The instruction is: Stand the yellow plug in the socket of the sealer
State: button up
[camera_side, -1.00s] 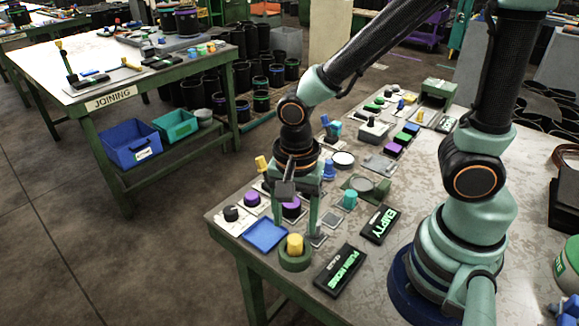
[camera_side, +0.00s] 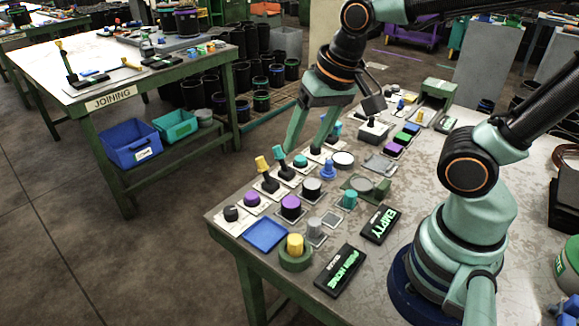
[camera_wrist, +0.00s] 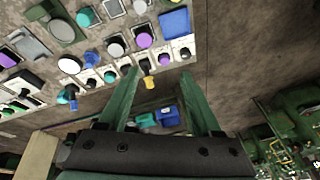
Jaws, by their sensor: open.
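The yellow plug (camera_side: 295,240) stands upright in a round green holder (camera_side: 296,261) near the front edge of the table, in the side view. I cannot tell whether this holder is the sealer's socket. A green block with a grey round top (camera_side: 365,187) lies further back. My gripper (camera_side: 304,147) is open and empty, raised above the far left edge of the table, well away from the plug. In the wrist view, my gripper (camera_wrist: 160,74) has its fingers spread with a yellow-topped lever (camera_wrist: 149,80) showing between them. The plug is not visible there.
A blue pad (camera_side: 265,235) lies left of the green holder. Black signs reading PUSH HOME (camera_side: 340,270) and EMPTY (camera_side: 380,224) lie to the right. Levers and purple and black knobs (camera_side: 291,206) line the left edge. A green box (camera_side: 438,91) stands at the back.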

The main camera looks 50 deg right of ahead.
jog(key=d+r+n+t, duration=0.1)
jog(key=d+n, duration=0.1)
jog(key=d+r+n, duration=0.1)
jog(key=r+n, duration=0.1)
jog(key=shift+w+d+t, duration=0.1)
jog(key=shift+d+t, duration=0.25)
jog(key=shift+t, duration=0.05)
